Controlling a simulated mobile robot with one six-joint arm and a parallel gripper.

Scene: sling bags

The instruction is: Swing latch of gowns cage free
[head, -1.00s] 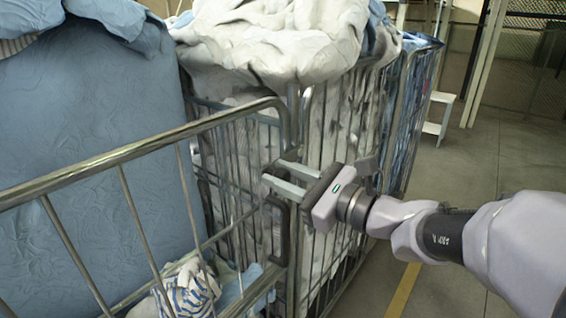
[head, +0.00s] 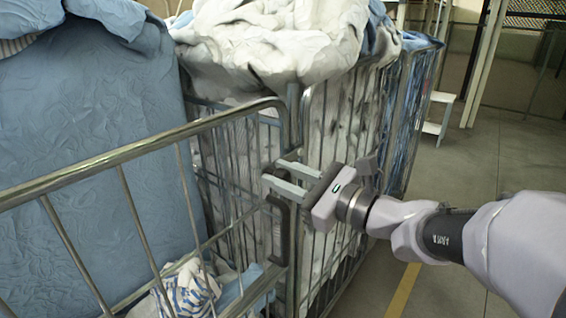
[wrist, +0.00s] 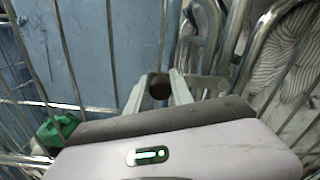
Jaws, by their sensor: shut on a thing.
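The metal cage (head: 130,152) at the front left has a bent tube rail and thin bars. A dark grey latch (head: 284,235) hangs at its right-hand post, below my gripper's fingers. My gripper (head: 272,172) reaches in from the right, its two pale fingers at the top of the latch. In the wrist view, the round dark end of the latch (wrist: 159,87) sits between the fingers of my gripper (wrist: 158,80), which are shut on it.
Crumpled striped and blue cloths (head: 190,290) lie low in the front cage. A large blue bundle (head: 90,150) stands behind it. A second cage heaped with white cloth (head: 275,45) stands close behind my gripper. Open floor (head: 460,170) lies to the right.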

